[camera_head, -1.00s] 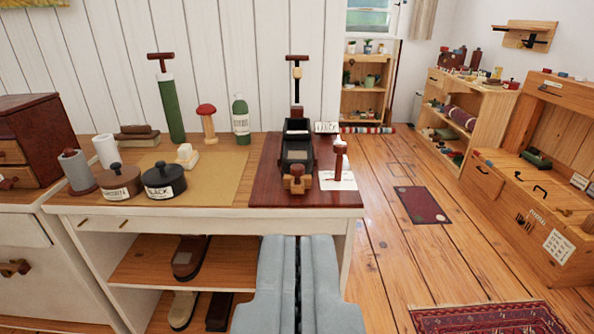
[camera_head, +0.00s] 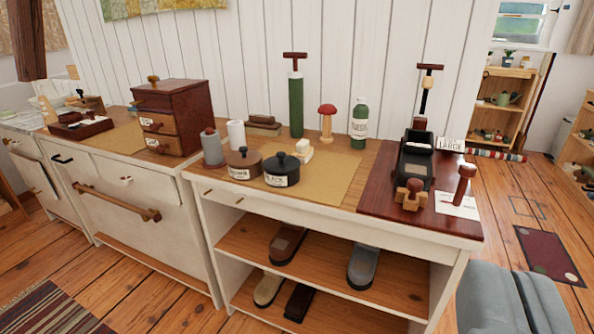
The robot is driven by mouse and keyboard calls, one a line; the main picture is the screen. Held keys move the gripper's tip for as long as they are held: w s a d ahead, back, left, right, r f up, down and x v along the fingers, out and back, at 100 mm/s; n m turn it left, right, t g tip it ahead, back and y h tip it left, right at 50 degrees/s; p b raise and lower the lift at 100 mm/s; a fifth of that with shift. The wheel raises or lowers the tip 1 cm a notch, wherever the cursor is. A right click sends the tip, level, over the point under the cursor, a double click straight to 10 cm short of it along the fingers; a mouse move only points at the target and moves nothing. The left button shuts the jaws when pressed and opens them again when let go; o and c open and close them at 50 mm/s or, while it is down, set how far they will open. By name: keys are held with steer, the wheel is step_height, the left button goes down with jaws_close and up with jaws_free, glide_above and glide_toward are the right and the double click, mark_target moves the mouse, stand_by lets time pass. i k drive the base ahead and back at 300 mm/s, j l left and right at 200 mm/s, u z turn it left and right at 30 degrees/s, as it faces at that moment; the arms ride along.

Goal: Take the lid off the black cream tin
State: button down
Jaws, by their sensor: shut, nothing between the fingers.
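The black cream tin (camera_head: 281,175) stands upright on the tan mat on the white table, with a white label reading BLACK. Its lid (camera_head: 281,160) is on, with a round black knob on top. A brown tin (camera_head: 243,163) stands just left of it.
A cream block (camera_head: 302,150) sits close behind the black tin. A grey spool (camera_head: 212,148) and white roll (camera_head: 236,134) stand to the left. A green bottle (camera_head: 359,123) and red-topped stand (camera_head: 327,122) are behind. A black shoe-shaped device (camera_head: 415,160) is on the red board at right.

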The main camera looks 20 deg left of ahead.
mark_target(280, 163)
steer(key=i+j, duration=0.15)
steer(key=j, duration=0.2)
steer(key=i+j, duration=0.35)
steer(key=j, duration=0.3)
steer(key=i+j, duration=0.15)
steer(key=j, duration=0.2)
steer(key=i+j, duration=0.15)
steer(key=j, duration=0.15)
